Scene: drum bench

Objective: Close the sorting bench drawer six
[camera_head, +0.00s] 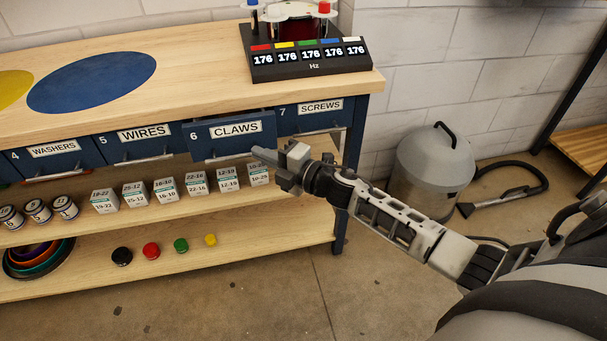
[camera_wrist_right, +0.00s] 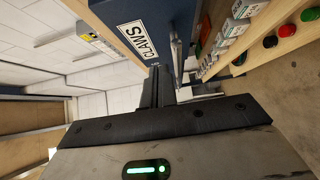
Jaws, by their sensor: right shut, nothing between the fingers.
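Drawer six (camera_head: 203,137), blue with a white CLAWS label and a metal bar handle, is under the bench top. Its front stands a little out from the neighbouring drawer fronts, so it is partly open. My right gripper (camera_head: 262,153) is shut and empty at the lower right of this drawer front, by the right end of the handle. Whether it touches the drawer I cannot tell. In the right wrist view, the drawer front (camera_wrist_right: 120,68) and its handle (camera_wrist_right: 176,55) lie just ahead of the shut fingers (camera_wrist_right: 157,88). My left gripper is out of view.
Drawer five, WIRES (camera_head: 130,148), and drawer seven, SCREWS (camera_head: 303,121), flank it. Labelled boxes (camera_head: 166,187) stand on the shelf below. A frequency display (camera_head: 312,62) stands on the bench top (camera_head: 190,65). A grey vacuum (camera_head: 430,170) stands on the floor to the right.

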